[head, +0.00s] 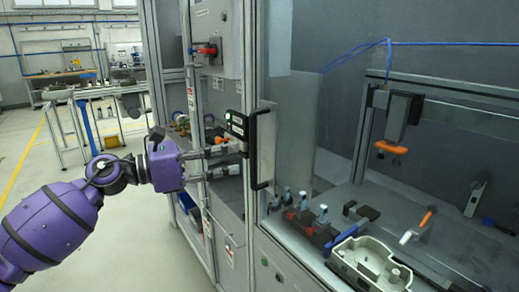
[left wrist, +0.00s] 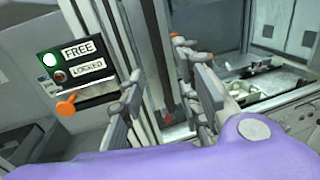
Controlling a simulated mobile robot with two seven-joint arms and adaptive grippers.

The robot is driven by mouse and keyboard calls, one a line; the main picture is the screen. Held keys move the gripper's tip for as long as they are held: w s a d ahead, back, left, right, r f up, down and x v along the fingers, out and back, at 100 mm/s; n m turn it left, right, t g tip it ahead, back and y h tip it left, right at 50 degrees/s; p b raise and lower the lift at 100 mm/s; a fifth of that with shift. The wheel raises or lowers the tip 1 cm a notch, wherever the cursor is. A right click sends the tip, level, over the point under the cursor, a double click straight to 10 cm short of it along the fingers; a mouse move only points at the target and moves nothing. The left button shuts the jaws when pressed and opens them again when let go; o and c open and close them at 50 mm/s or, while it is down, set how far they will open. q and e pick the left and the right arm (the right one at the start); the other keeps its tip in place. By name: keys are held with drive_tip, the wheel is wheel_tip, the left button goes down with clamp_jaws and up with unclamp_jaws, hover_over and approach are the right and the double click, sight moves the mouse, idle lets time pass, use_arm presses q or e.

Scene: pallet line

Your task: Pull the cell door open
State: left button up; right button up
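The cell door has a silver metal frame (head: 250,215) and a black, upright bow handle (head: 258,180). My left gripper (head: 238,158) is in front of the frame, just left of the handle. Its two fingers are apart with nothing seen between them; contact with the handle cannot be told. A black lock box (head: 236,124) sits above the gripper. Its labels FREE and LOCKED (left wrist: 82,57) are readable in the wrist view; the FREE lamp looks bright, the LOCKED lamp dim red. My right gripper is not in view.
An orange knob (left wrist: 66,104) sticks out below the labels. Inside the cell are a grey cast housing (head: 370,265), clamps and a hanging tool (head: 400,110). A red switch (head: 207,50) is on the cabinet above. Open floor (head: 135,230) lies at left.

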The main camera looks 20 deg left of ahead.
use_arm(q)
drive_tip(key=shift+p+x, duration=0.85)
drive_tip(key=shift+x, duration=2.85)
clamp_jaws()
